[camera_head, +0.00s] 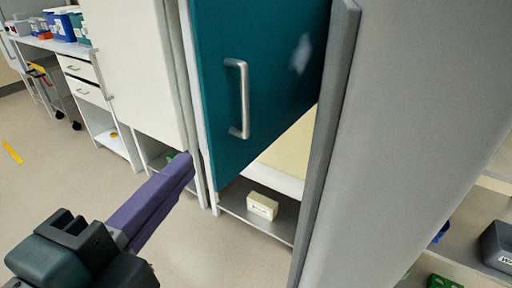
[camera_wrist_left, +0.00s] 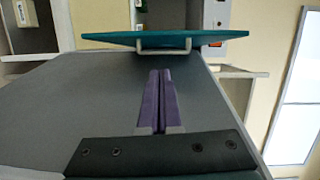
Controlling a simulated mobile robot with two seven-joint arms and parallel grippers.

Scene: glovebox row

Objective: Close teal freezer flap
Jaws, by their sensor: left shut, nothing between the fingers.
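The teal freezer flap (camera_head: 280,65) stands open at an angle in the head view, with a gap below its slanted lower edge. Its silver handle (camera_head: 243,98) is upright near its left edge. In the left wrist view the flap (camera_wrist_left: 112,37) shows nearly edge-on, with its handle (camera_wrist_left: 163,51) beyond my fingertips. My left gripper (camera_head: 187,163), with purple fingers, is shut and empty, left of and below the handle. Its fingers (camera_wrist_left: 161,76) lie together in the wrist view, apart from the handle. My right gripper is not in view.
A cream box (camera_head: 262,206) sits on the low shelf (camera_head: 280,226) below the flap. A tall grey panel (camera_head: 400,130) stands close on the right. White cabinets (camera_head: 140,70) and a bench with bins are at left.

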